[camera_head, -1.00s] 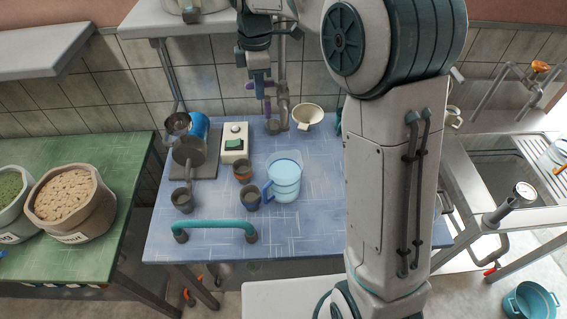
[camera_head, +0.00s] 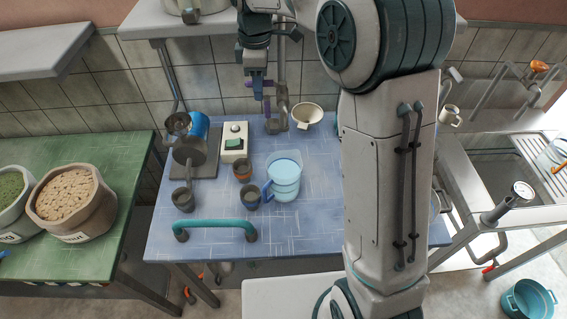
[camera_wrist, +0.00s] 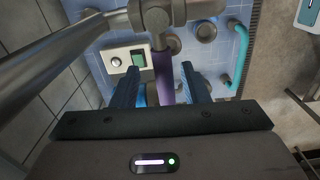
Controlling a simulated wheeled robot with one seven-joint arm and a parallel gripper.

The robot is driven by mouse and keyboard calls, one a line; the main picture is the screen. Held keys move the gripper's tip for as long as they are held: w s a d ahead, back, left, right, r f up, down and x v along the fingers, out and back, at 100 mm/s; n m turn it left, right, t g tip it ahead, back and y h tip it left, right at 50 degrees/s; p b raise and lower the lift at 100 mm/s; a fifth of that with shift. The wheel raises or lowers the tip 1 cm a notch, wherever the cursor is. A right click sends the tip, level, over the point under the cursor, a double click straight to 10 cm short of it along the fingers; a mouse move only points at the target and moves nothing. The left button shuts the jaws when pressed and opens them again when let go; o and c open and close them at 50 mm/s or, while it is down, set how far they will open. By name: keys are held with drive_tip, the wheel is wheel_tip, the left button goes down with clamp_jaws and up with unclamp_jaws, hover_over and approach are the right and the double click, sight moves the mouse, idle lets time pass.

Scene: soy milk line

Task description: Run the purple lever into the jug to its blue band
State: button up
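The purple lever (camera_head: 266,106) hangs on the grey pipe stand at the back of the blue table. In the wrist view the purple lever (camera_wrist: 164,78) runs between my two blue fingers, with a gap on each side. My gripper (camera_head: 257,92) is open around it; its fingers (camera_wrist: 160,82) are apart. The clear pale-blue jug (camera_head: 285,178), with a blue handle, stands upright on the table, in front of the stand. I cannot make out its band clearly or tell its fill level. I cannot identify the jug in the wrist view.
A white switch box (camera_head: 235,142) with a green button, a grey pot (camera_head: 188,152) and several small cups are left of the jug. A cream bowl (camera_head: 307,113) sits right of the stand. A teal bar handle (camera_head: 215,225) lines the front edge. My arm covers the table's right part.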

drive_tip(key=shift+s, duration=0.1)
wheel_tip(320, 180, up, 3)
drive_tip(key=shift+p, duration=1.25)
drive_tip(key=shift+r+b, duration=0.35)
drive_tip(key=shift+r, duration=1.65)
drive_tip(key=shift+r, duration=0.45)
wheel_tip(320, 180, up, 13)
drive_tip(key=shift+f, duration=0.1)
